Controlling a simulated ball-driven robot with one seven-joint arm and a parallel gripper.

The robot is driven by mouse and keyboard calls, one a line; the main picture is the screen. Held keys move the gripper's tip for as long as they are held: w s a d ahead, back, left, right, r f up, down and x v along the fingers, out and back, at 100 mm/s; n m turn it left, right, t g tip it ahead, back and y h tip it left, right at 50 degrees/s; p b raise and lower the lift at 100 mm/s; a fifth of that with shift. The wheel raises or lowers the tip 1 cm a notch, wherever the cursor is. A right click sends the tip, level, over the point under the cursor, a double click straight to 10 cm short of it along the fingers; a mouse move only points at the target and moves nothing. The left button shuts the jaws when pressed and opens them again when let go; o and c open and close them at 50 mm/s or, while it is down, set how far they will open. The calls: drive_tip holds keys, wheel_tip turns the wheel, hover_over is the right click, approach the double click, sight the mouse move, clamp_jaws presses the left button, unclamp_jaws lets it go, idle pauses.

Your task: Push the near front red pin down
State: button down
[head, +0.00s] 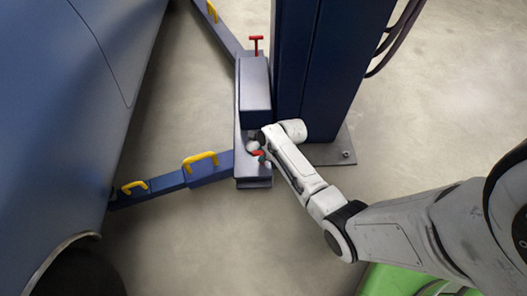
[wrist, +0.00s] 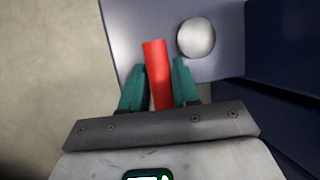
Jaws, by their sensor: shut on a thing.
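The near front red pin (head: 258,153) stands at the near end of the blue carriage (head: 253,183) in the head view, partly hidden by my gripper (head: 265,160). In the wrist view, the red pin (wrist: 157,75) rises between the two teal fingers of my gripper (wrist: 159,68). The fingers are shut on it, one on each side. The pin's lower end is hidden behind the gripper body. The far red pin (head: 256,41) has a T-shaped top and stands upright at the carriage's far end.
A tall blue column (head: 325,65) stands just right of the carriage, close to my arm. Blue lift arms with yellow handles (head: 200,159) reach left towards a large blue body (head: 65,100). A round pale knob (wrist: 196,38) is beside the pin. Open floor lies below.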

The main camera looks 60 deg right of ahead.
drive_tip(key=shift+s+a+f, duration=0.15)
drive_tip(key=shift+f, duration=0.15)
drive_tip(key=c, duration=1.1)
unclamp_jaws()
drive_tip(key=shift+o, duration=1)
drive_tip(key=shift+r, duration=0.1)
drive_tip(key=shift+r, duration=0.2)
drive_tip(key=p+v, duration=0.6)
drive_tip(key=v, duration=0.4)
drive_tip(key=shift+r, duration=0.1)
